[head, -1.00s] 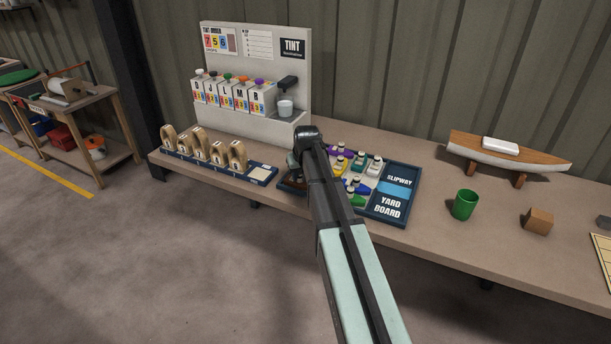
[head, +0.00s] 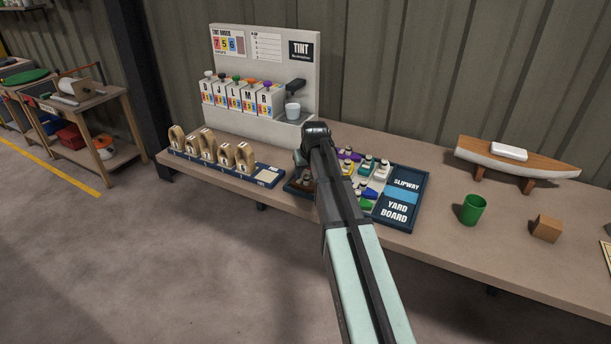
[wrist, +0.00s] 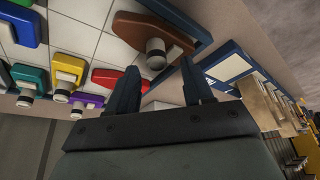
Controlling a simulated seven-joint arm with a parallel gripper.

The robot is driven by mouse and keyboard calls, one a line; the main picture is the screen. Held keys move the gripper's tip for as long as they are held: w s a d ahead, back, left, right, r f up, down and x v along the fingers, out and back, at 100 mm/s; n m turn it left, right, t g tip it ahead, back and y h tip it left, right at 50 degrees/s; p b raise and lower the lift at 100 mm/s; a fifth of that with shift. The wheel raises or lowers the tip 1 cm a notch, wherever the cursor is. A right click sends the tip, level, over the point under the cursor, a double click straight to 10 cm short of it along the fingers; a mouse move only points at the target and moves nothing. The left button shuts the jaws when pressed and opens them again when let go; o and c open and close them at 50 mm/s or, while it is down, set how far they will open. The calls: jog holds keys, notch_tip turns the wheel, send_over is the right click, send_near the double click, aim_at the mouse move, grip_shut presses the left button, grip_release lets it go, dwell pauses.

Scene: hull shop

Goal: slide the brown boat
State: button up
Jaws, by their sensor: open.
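The brown boat (wrist: 180,37) lies on the yard board (head: 401,212), at the top of the wrist view, with a round grey-topped peg standing on it. My gripper (wrist: 160,68) is open, its two fingers apart. The peg shows just beyond and between the fingertips; I cannot tell whether they touch it. In the head view my gripper (head: 302,166) is over the board's left end, and my arm hides much of the board there.
A red boat (wrist: 106,77) lies close to the left finger, with purple, yellow, green and blue boats beyond. Left of the board stands a rack of wooden pieces (head: 224,162). A green cup (head: 473,209), a wooden block (head: 546,228) and a model boat (head: 515,160) stand to the right.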

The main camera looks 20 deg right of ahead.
jog(key=v, duration=1)
jog(key=shift+r, duration=0.35)
jog(key=shift+a, duration=0.1)
jog(key=s+a+f+m+g+y, duration=0.2)
jog(key=a+f+g+y, duration=0.1)
jog(key=a+f, duration=1.6)
jog(key=s+a+f+m+g+y, duration=0.1)
jog(key=s+a+f, duration=0.3)
jog(key=f, duration=0.3)
jog(key=s+a+f+g, duration=0.1)
jog(key=s+a+f, duration=0.35)
jog(key=f, duration=0.25)
jog(key=s+d+f+g+h, duration=0.15)
jog(key=s+d+f, duration=0.25)
jog(key=s+f, duration=0.45)
jog(key=s+d+f+g, duration=0.2)
jog(key=s+d+f, duration=0.2)
jog(key=s+f, duration=0.5)
jog(key=s+d+f+n+g+h, duration=0.1)
jog(key=s+d, duration=0.3)
jog(key=s, duration=0.8)
jog(key=s+d+f+n+g+h, duration=0.1)
jog(key=s+d+f, duration=0.3)
jog(key=s, duration=0.9)
jog(key=shift+d+f+n+g, duration=0.2)
jog(key=shift+d+n+g, duration=0.25)
jog(key=shift+n, duration=0.05)
